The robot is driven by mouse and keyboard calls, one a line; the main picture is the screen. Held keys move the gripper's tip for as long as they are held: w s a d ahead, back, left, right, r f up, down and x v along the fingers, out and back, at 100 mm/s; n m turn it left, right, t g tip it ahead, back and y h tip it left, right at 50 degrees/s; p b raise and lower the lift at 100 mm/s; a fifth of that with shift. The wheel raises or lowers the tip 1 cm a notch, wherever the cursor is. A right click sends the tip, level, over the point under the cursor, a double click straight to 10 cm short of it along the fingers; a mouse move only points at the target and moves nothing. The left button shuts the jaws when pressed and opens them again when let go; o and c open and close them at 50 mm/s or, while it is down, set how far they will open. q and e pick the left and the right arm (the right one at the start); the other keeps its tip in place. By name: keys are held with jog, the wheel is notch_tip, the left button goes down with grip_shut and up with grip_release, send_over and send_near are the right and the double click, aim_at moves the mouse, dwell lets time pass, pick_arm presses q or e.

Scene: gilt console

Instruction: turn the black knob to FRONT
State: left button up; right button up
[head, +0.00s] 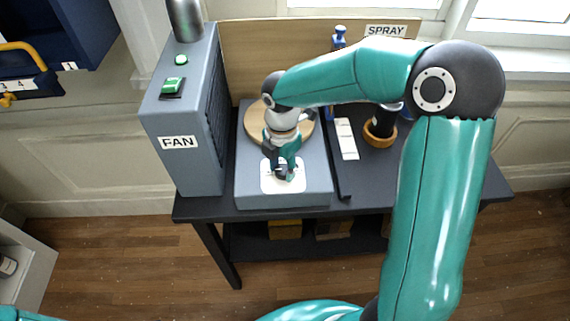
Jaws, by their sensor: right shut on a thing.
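My right gripper (284,174) points down over the white dial plate (268,186) on the front of a grey box (255,200). It is shut on the black knob (284,173), which is mostly hidden by the fingers. The marks on the plate, FRONT among them, cannot be read, so the knob's setting cannot be told. My left gripper is not in view.
A round wooden disc (253,127) lies on the grey box behind my gripper. A grey FAN cabinet (190,165) with green buttons stands close on the left. A white strip (346,140), a wooden ring (379,138) and a SPRAY sign (386,31) are to the right.

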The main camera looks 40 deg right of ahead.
aim_at(283, 169)
jog(key=shift+s+d, duration=0.1)
jog(key=shift+d, duration=0.05)
jog(key=o, duration=1.1)
jog(key=shift+d, duration=0.1)
jog(key=shift+o, duration=0.2)
notch_tip(283, 169, up, 12)
